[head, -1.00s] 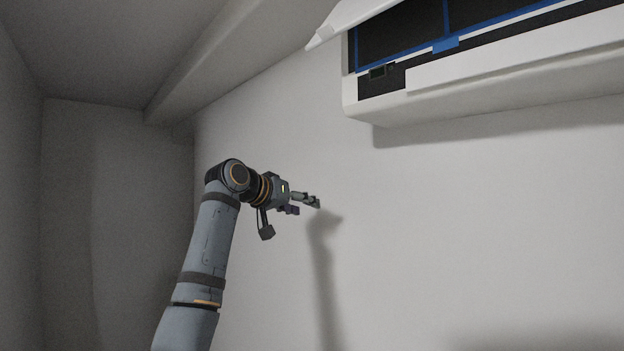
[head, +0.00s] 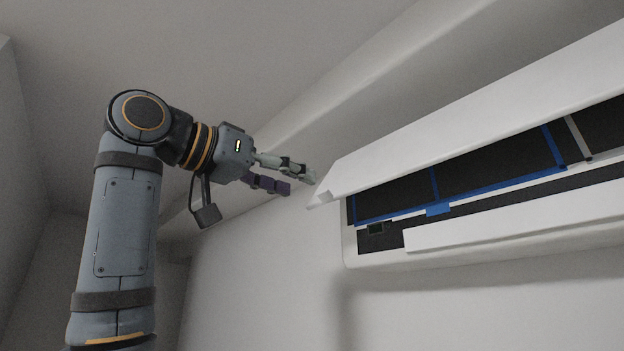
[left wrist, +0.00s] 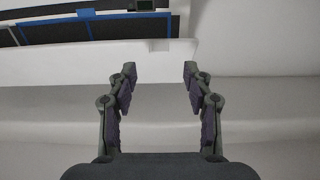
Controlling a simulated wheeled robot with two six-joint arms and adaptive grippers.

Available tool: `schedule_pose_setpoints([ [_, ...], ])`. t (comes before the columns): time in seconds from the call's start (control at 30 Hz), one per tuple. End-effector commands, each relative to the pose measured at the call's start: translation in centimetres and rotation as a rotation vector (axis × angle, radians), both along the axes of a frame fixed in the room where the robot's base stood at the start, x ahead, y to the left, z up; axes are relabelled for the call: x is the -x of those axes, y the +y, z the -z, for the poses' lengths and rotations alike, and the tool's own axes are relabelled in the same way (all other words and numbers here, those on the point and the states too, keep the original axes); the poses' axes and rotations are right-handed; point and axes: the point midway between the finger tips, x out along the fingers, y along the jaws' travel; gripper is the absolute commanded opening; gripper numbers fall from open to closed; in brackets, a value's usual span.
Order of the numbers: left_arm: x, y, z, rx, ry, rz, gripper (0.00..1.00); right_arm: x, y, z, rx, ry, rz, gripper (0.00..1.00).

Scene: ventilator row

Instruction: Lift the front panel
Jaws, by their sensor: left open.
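The white front panel (head: 470,103) of the wall unit is tilted up, with a gap beneath it that shows dark filters framed in blue (head: 490,165). My left gripper (head: 303,181) is open and empty, just left of the panel's near lower corner, and appears apart from it. In the left wrist view, the open fingers (left wrist: 160,72) point toward the panel's white edge (left wrist: 110,62). A small tab (left wrist: 160,45) on that edge lies ahead, between the fingertips. My right gripper is not in view.
The white unit body (head: 520,235) is fixed to the wall on the right. A ceiling beam (head: 350,95) runs behind my arm and the panel. The wall (head: 270,270) below my left gripper is clear.

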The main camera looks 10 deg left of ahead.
Motion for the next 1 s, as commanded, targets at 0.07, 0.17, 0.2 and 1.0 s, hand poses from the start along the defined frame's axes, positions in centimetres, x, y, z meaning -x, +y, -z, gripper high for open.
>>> schedule_pose_setpoints([
  [0.07,-1.5,-1.0,-0.5,-0.001,0.002,0.003,0.51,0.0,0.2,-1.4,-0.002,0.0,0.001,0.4],
  [0.17,-2.9,-2.0,-0.4,-0.001,0.002,0.002,0.51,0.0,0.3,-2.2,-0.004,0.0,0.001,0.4],
  [0.2,-3.3,-2.3,-0.4,-0.001,0.001,0.002,0.51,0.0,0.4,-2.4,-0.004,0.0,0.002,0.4],
  [1.0,-4.4,-3.0,0.0,0.0,-0.001,0.0,0.0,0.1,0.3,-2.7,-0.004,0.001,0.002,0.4],
])
